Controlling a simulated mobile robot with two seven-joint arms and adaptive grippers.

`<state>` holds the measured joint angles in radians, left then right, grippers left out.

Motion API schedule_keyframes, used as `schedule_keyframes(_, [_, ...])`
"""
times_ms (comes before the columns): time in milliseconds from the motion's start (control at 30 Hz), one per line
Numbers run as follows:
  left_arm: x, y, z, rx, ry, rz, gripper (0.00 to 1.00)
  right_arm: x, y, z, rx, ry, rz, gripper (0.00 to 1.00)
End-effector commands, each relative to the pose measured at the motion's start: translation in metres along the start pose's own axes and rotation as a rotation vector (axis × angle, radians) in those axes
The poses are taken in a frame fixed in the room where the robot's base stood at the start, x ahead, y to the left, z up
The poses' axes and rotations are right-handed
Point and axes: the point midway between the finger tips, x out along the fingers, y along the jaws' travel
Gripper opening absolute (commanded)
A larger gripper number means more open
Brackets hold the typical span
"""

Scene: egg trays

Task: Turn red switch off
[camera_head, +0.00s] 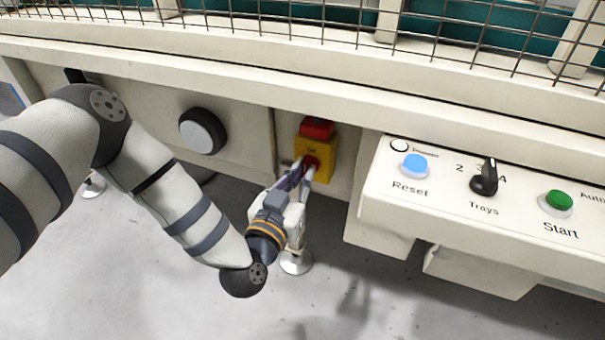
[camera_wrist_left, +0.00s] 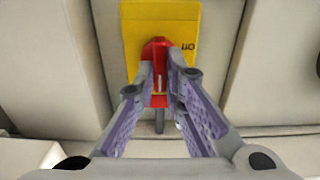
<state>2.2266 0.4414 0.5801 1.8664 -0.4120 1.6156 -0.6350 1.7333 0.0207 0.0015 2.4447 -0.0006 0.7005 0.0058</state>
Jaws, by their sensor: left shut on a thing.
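The red switch (camera_head: 311,163) sits on a yellow plate (camera_head: 328,160) on the front of the cream machine. In the left wrist view the left gripper (camera_wrist_left: 158,75) is shut on the red switch, whose lower part lies between the fingertips. My right gripper is in neither view.
To the right is a control panel (camera_head: 400,205) with a blue Reset button (camera_head: 414,165), a black Trays knob (camera_head: 485,180) and a green Start button (camera_head: 557,201). A round black-and-white knob (camera_head: 202,131) is at left.

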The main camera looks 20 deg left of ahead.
Motion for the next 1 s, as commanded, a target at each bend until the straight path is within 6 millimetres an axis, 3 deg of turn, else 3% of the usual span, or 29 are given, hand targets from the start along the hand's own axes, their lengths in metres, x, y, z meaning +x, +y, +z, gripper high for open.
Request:
schedule_keyframes(367, [-0.001, -0.001, -0.001, -0.202, -0.002, 0.0, 0.0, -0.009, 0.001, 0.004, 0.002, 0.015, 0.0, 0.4])
schedule_keyframes(1000, [-0.001, -0.003, 0.002, -0.809, -0.004, -0.001, 0.0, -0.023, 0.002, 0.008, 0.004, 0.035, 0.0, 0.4])
